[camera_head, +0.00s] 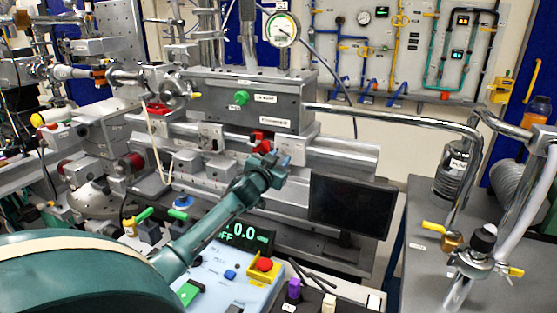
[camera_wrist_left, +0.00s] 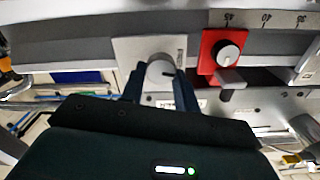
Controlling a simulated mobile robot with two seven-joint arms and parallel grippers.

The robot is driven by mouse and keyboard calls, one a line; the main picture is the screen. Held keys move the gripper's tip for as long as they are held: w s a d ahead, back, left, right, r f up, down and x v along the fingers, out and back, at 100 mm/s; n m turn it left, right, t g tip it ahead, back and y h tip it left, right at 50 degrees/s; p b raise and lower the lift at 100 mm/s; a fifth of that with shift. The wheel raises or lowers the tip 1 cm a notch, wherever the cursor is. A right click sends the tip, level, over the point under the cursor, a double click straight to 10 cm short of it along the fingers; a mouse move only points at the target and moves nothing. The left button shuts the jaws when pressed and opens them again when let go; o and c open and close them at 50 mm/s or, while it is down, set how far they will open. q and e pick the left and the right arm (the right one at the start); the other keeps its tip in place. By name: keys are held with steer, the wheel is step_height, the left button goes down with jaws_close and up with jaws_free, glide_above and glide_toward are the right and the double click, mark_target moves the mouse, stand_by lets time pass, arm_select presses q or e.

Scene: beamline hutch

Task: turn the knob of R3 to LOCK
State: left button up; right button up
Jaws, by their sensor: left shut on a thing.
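My left gripper (camera_head: 276,167) reaches up to the front of the grey bench rail. In the left wrist view its two dark fingers (camera_wrist_left: 161,88) are shut on a round silver knob (camera_wrist_left: 160,68) with a dark pointer line. The knob sits on a pale grey rider plate (camera_wrist_left: 128,48); its small label is too blurred to read, so I cannot confirm it is R3. The head view does not show this knob clearly behind the gripper. Beside it is a red rider (camera_wrist_left: 208,65) with its own silver knob (camera_wrist_left: 228,54); the red rider also shows in the head view (camera_head: 261,138).
A scale (camera_wrist_left: 270,20) runs along the rail. A dark monitor (camera_head: 350,207) stands right of the gripper. Below the arm are a display (camera_head: 243,237) and a red emergency button (camera_head: 264,264) on a yellow base. A metal pipe (camera_head: 400,116) crosses at the right.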

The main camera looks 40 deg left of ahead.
arm_select(q)
steer(key=shift+c, duration=1.3)
steer(key=shift+m, duration=0.4)
steer(key=m, duration=0.2)
steer(key=shift+d+m+p, duration=0.1)
steer(key=shift+m+p, duration=0.3)
steer(key=m, duration=0.3)
steer(key=shift+f+m, duration=0.1)
steer(key=shift+m, duration=0.2)
steer(key=m, duration=0.3)
steer(key=shift+d+m+p, duration=0.1)
steer(key=shift+m+p, duration=0.2)
steer(key=shift+p, duration=0.1)
steer(key=shift+f+m, duration=0.2)
steer(key=shift+m, duration=1.9)
